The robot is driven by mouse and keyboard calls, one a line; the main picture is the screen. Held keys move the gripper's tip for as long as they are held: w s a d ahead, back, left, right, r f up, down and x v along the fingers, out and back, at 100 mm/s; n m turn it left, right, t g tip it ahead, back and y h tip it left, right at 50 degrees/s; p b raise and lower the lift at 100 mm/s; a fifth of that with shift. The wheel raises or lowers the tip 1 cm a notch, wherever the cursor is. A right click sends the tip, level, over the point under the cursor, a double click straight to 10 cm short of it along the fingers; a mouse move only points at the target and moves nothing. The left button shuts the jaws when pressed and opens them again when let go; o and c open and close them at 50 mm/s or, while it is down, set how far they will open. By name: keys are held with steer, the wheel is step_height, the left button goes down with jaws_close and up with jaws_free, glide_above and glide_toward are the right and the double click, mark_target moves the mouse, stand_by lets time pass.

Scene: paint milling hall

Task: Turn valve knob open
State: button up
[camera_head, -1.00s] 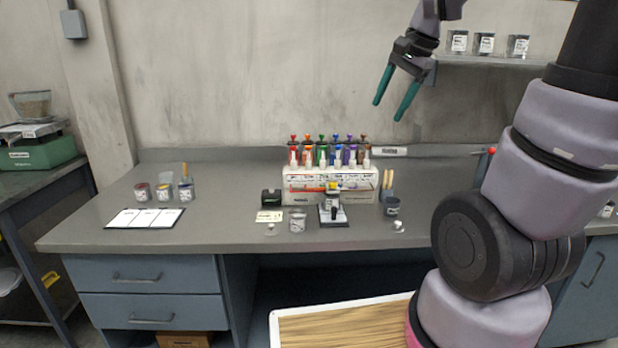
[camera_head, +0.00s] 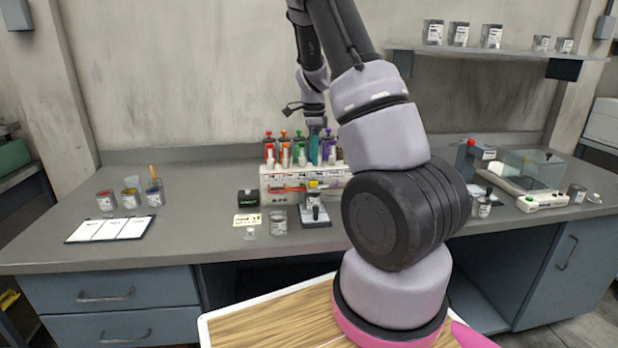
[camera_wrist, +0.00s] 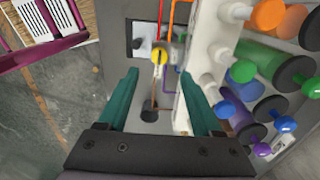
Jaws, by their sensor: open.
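The yellow valve knob (camera_head: 313,184) sits low at the front of the dispenser rack, above a small black-and-grey stand. In the wrist view the yellow knob (camera_wrist: 159,56) shows just beyond my fingertips, roughly centred between them. My gripper (camera_wrist: 158,74) is open, its two teal fingers apart with nothing held. The white dispenser rack (camera_head: 283,180) carries red, orange, green, blue and purple capped cylinders. Contact between fingers and knob cannot be told.
Coloured plungers (camera_wrist: 262,95) crowd the right of my fingers. A clear cup (camera_head: 278,222), a black box (camera_head: 248,198) and a label card (camera_head: 246,220) stand left of the stand. The bench between is clear.

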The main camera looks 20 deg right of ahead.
mark_target(313, 180)
step_height(313, 180, down, 8)
steer(key=shift+f, duration=0.2)
jaws_close()
